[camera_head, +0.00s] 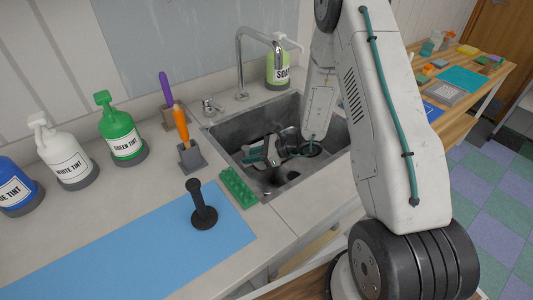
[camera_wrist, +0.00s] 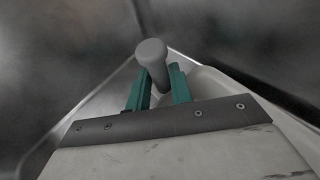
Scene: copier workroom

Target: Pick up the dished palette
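In the wrist view a pale dish with a raised rim (camera_wrist: 88,108), which looks like the dished palette, lies beyond my gripper. A grey round-topped post (camera_wrist: 151,50) rises between the two teal fingers of my gripper (camera_wrist: 160,85). The fingers stand close on both sides of the post; whether they press on it cannot be told. In the head view my gripper (camera_head: 262,152) is low inside the sink (camera_head: 225,135), and the palette cannot be made out clearly beneath the arm.
A tap (camera_head: 240,60) and soap bottle (camera_head: 278,70) stand behind the sink. A green block (camera_head: 238,187), tool holders (camera_head: 191,157) and a black-handled stamp (camera_head: 203,207) are left of it. Tint bottles (camera_head: 122,135) line the back. Sink walls surround my gripper closely.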

